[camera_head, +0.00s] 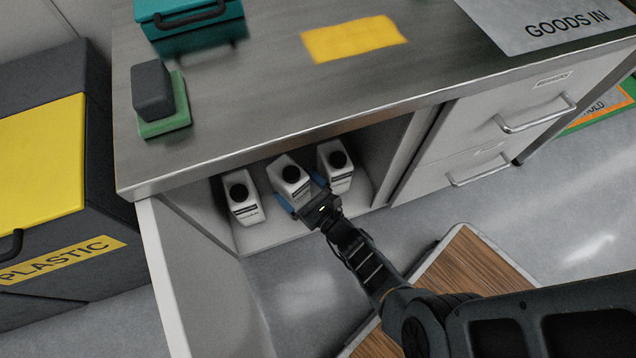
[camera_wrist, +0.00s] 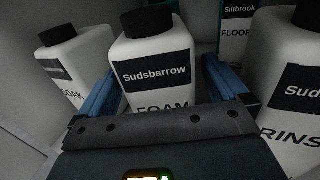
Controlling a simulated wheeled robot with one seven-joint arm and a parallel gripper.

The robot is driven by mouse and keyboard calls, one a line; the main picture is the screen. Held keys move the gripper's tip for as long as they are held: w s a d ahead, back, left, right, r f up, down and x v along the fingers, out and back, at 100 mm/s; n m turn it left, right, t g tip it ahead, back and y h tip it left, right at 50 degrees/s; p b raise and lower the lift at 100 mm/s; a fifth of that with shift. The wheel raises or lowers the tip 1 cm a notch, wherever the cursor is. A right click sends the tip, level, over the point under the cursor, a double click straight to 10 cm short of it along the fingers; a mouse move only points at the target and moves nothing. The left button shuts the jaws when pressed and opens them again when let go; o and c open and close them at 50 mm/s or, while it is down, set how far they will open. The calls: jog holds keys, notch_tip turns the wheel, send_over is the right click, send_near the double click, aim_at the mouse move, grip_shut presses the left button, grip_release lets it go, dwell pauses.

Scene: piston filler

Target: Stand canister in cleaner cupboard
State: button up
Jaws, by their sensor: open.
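Three white canisters with black caps stand upright in a row in the open cupboard (camera_head: 388,165) under the worktop. The middle canister (camera_head: 289,175) reads "Sudsbarrow FOAM" in the wrist view (camera_wrist: 152,55). My gripper (camera_head: 304,192) is open, with one blue finger on each side of this middle canister. In the wrist view a narrow gap shows at the right finger; I cannot tell whether the left finger touches. The left canister (camera_head: 243,208) has a label ending in "OAK" (camera_wrist: 85,60). The right canister (camera_head: 338,178) has a partly cut-off label starting "RINS" (camera_wrist: 295,45).
A green-labelled container marked "Siltbrook FLOOR" (camera_wrist: 237,22) stands behind. The cupboard's door (camera_head: 195,285) hangs open at left. Drawers (camera_head: 500,125) adjoin at right. The worktop (camera_head: 250,90) overhangs the canisters. A wood-topped piece (camera_head: 465,270) stands on the floor near my arm.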

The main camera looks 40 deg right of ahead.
jog(key=s+p, duration=0.2)
jog(key=s, duration=0.7)
jog(key=shift+p, duration=0.3)
jog(key=shift+w, duration=0.1)
dwell(0.7)
